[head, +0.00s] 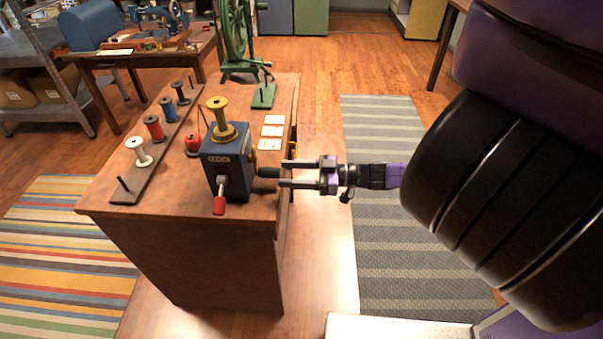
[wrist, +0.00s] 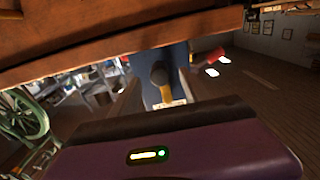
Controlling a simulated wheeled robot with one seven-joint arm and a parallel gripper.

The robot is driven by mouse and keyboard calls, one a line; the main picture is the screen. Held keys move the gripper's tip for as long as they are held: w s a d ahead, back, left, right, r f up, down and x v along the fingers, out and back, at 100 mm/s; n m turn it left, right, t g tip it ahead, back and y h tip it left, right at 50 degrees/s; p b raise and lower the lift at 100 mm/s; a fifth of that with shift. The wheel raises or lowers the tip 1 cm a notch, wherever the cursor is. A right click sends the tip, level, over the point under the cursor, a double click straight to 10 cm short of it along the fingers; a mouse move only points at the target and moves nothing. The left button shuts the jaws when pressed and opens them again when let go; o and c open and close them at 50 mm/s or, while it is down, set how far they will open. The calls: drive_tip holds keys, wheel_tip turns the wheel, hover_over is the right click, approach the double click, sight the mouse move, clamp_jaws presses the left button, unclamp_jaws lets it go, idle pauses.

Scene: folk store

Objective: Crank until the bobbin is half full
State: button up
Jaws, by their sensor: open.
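A blue box-shaped winder (head: 228,168) stands on the wooden counter near its front edge. A yellow bobbin (head: 218,108) sits upright on top; how much thread it carries is too small to tell. The crank's black knob (head: 268,172) sticks out from the winder's right side, and the wrist view shows the knob (wrist: 158,75) on its yellow crank arm (wrist: 166,95). A red-tipped lever (head: 219,204) hangs at the winder's front. My gripper (head: 282,174) is open, its fingers on either side of the knob's outer end. I cannot tell whether they touch it.
A rack (head: 155,152) of white, red, blue and black spools lies left of the winder. A red rounded object (head: 193,144) and several cards (head: 271,132) lie nearby. A green spinning wheel (head: 236,40) stands behind. Open floor with a grey rug (head: 378,230) lies right of the counter (head: 190,255).

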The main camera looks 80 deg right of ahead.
sight(274, 173)
drive_tip(key=shift+w+a, duration=0.15)
drive_tip(key=shift+w, duration=2.15)
drive_tip(key=shift+w, duration=0.1)
drive_tip(key=shift+c, duration=0.2)
clamp_jaws()
